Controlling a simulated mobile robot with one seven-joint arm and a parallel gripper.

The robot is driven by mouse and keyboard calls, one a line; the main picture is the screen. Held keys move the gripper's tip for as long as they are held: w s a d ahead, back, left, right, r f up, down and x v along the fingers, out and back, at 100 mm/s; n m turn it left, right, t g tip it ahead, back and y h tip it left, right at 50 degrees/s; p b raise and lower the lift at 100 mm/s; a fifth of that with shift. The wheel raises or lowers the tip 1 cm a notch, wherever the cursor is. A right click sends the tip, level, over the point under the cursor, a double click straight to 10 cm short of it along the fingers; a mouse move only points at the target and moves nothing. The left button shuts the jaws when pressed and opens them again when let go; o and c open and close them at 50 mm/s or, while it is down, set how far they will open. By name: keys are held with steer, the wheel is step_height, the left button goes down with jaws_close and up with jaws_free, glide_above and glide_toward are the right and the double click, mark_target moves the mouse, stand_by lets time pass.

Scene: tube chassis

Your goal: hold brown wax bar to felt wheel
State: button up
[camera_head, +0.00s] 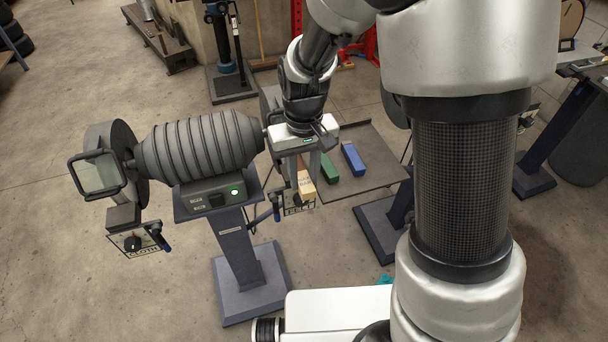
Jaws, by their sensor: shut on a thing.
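My gripper (303,167) is at the right end of the buffing machine (200,145), pointing down. It is shut on a tan-brown bar (306,188), which I take for the brown wax bar; its lower end shows below the fingers. The bar is just above a plate marked FELT (298,209). The felt wheel is hidden or cannot be made out behind my gripper, so I cannot tell whether the bar touches it. A green lamp is lit on the machine's front.
A tray (383,172) right of my gripper holds a green bar (329,168) and a blue bar (353,159). The machine's left wheel housing (112,140) has a clear shield and a CLOTH plate. Floor at lower left is clear.

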steer(key=shift+w+a, duration=0.15)
steer(key=shift+w, duration=0.35)
stand_by(1.8)
steer(key=shift+s, duration=0.1)
stand_by(0.4)
steer(key=s+d, duration=0.2)
steer(key=s, duration=0.5)
steer(key=shift+s+d, duration=0.15)
steer(key=shift+s, duration=0.2)
steer(key=w+d+r+m+p, duration=0.3)
steer(key=w+d+p, duration=0.2)
steer(key=w+d, duration=0.4)
steer(key=shift+w+d+r, duration=0.25)
steer(key=shift+w+d, duration=0.15)
steer(key=shift+w, duration=0.15)
